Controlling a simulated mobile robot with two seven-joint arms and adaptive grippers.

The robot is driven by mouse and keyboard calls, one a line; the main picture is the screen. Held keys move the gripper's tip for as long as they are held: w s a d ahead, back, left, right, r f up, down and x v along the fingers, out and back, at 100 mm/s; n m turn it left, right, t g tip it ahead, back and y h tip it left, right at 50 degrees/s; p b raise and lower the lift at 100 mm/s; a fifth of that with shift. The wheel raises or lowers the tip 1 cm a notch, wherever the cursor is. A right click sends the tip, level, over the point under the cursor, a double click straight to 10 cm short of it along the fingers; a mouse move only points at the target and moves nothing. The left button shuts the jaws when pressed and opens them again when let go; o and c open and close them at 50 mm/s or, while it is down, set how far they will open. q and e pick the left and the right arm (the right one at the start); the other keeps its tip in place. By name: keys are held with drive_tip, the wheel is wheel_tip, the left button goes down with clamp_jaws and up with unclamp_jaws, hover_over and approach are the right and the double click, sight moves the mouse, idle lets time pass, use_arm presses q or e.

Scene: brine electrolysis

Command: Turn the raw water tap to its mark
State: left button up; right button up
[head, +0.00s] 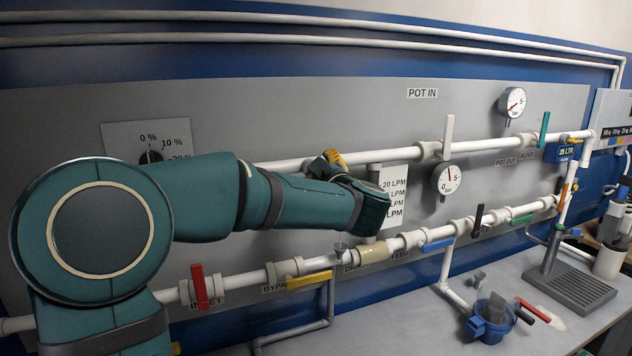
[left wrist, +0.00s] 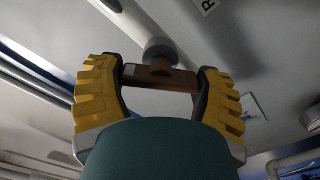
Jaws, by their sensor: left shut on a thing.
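My left gripper (head: 334,160) reaches the wall panel, its yellow fingers partly hidden behind my own arm in the head view. In the left wrist view the gripper (left wrist: 162,78) is shut on a brown lever handle (left wrist: 150,76), with a finger at each end. A grey round stem (left wrist: 158,51) joins the handle's middle. I take this to be the raw water tap; its label is cut off after the letter R. My arm hides the tap in the head view. I cannot make out its mark. My right gripper is not in view.
A red inlet lever (head: 199,286) and a yellow bypass lever (head: 309,280) sit on the lower pipe. A white lever (head: 448,136) and a gauge (head: 448,180) are right of my gripper. A blue pot (head: 491,318) stands on the bench.

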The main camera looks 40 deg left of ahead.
use_arm(q)
drive_tip(key=n+b, duration=0.2)
drive_tip(key=shift+f+n, duration=0.25)
drive_tip(key=shift+n, duration=0.15)
drive_tip(key=n+b, duration=0.3)
drive_tip(key=n, duration=0.1)
drive_tip(key=shift+f, duration=0.1)
drive_tip(key=shift+n+b, duration=1.15)
drive_tip(key=shift+n, duration=0.65)
drive_tip(key=o, duration=1.1)
drive_tip(key=shift+s, duration=0.1)
drive_tip(key=shift+o, duration=0.2)
drive_tip(key=v, duration=1.2)
